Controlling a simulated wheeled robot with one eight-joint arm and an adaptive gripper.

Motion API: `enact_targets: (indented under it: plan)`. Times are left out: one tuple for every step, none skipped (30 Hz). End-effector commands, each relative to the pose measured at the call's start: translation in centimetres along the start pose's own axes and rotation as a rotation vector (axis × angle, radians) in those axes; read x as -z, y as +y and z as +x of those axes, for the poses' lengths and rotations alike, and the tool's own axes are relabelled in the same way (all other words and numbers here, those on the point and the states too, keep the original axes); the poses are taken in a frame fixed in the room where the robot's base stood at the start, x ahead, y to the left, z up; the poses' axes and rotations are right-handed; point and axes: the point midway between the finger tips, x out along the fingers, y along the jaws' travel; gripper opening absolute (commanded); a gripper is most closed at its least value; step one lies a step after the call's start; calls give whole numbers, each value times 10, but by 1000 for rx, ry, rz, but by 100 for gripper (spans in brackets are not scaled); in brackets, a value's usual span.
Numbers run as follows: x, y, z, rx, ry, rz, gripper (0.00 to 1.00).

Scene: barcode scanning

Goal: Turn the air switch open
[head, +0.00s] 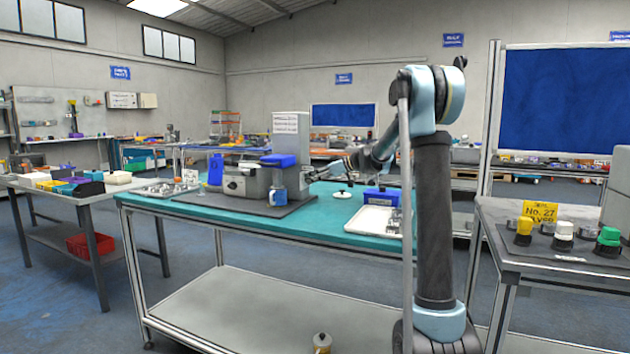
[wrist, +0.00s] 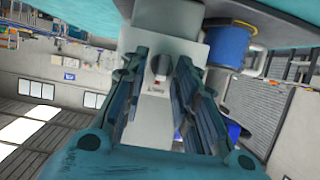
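In the wrist view, a dark-and-white switch knob (wrist: 160,65) sits on a light grey panel (wrist: 155,100) with a small label below it. My gripper (wrist: 160,62) is open, with one teal finger on each side of the knob and visible gaps between. I cannot tell how far the fingertips are from the panel. In the head view, my gripper (head: 333,170) is small beside a tall light grey box (head: 290,150) with a white label. The knob cannot be made out there.
A grey machine (head: 245,182) with blue parts stands on the teal-topped table (head: 330,212), left of my gripper. A blue box (head: 382,196) and a white tray (head: 373,222) lie on the right. A blue cylinder (wrist: 228,42) is close to the panel in the wrist view.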

Motion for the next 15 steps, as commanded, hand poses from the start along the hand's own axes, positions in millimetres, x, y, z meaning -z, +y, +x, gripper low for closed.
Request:
enact_targets:
  plan:
    - [0,0,0,0,0,0,10]
    - [0,0,0,0,0,0,3]
    - [0,0,0,0,0,0,0]
    - [0,0,0,0,0,0,0]
    - [0,0,0,0,0,0,0]
    - [0,0,0,-1,-1,0,0]
    - [-1,1,0,-1,-1,0,0]
    - [-1,1,-1,-1,-1,0,0]
    - [-1,1,-1,-2,-1,0,0]
    - [-2,2,-2,-2,-2,1,0]
    - [-2,2,-2,-2,-2,1,0]
    - [-2,2,-2,-1,-2,2,0]
    - [-2,2,-2,-1,-2,4,0]
    - [-2,2,-2,0,-3,6,0]
    - [-2,2,-2,2,-3,12,0]
